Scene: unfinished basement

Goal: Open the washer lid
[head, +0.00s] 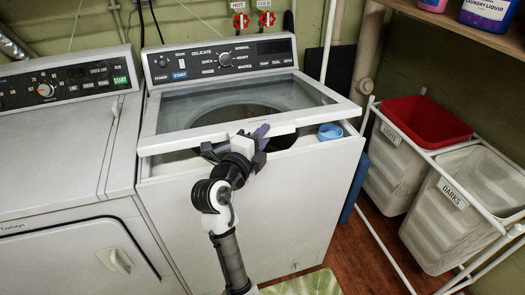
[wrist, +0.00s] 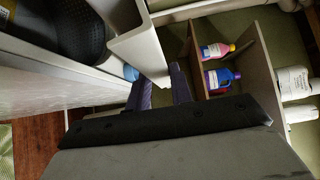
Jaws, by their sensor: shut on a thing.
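The washer (head: 250,215) stands in the middle of the head view. Its lid (head: 190,138) has a white frame around a glass pane and is raised a little at the front. A dark gap and part of the drum opening show under the front edge. My gripper (head: 262,132) is at the middle of that front edge, with its purple fingers shut on the lid frame. In the wrist view the lid's white edge (wrist: 140,42) runs down to my gripper (wrist: 160,92), between the two fingers. The exact finger contact is partly hidden.
A light blue cup (head: 330,131) sits at the washer's right front rim, beside the lid. The washer's control panel (head: 222,60) rises behind the lid. A dryer (head: 60,155) stands close on the left. A hamper rack with bins (head: 445,205) stands to the right.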

